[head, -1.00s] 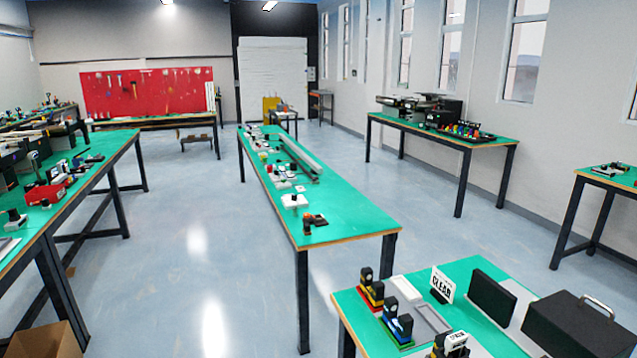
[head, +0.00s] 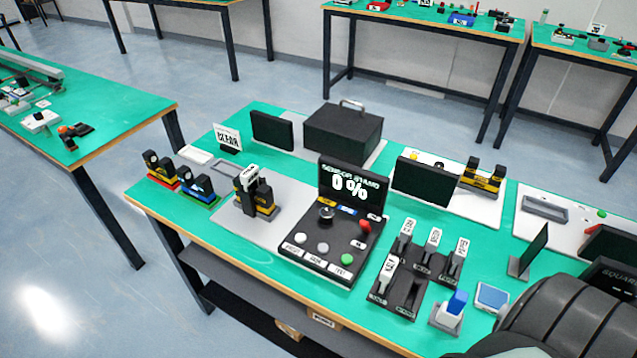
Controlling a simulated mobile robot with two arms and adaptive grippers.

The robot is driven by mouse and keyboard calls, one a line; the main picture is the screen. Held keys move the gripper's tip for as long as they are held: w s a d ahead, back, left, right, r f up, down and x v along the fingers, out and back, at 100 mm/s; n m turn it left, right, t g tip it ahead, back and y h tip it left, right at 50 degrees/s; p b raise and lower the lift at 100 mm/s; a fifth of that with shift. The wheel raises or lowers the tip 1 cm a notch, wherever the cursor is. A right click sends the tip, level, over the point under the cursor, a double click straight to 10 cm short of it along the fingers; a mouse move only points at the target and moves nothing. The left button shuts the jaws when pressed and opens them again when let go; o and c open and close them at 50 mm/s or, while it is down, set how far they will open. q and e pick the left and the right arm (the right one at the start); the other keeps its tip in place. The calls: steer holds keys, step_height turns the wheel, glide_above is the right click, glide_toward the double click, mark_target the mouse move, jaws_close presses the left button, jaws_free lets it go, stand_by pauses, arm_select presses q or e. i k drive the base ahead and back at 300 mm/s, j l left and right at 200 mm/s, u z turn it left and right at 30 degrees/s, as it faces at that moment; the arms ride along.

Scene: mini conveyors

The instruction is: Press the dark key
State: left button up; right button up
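A dark console (head: 340,225) stands on the near green table, with a screen (head: 352,188) reading "SENSOR STAND 0 %". The middle label (head: 315,259) seems to read "DARK", but the print is small. A dark knob (head: 326,212) and a red knob (head: 365,227) sit higher on the panel. Neither gripper shows; a dark rounded part, probably mine, fills the lower right corner.
A black box (head: 342,135) with a handle stands behind the console. Black-and-yellow sensor units (head: 255,197) stand on a grey plate to its left. A dark rack with labelled upright pieces (head: 400,285) and a blue-topped block (head: 455,305) are to its right. Floor is clear at left.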

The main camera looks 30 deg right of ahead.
mark_target(322, 248)
steer(key=z, duration=0.95)
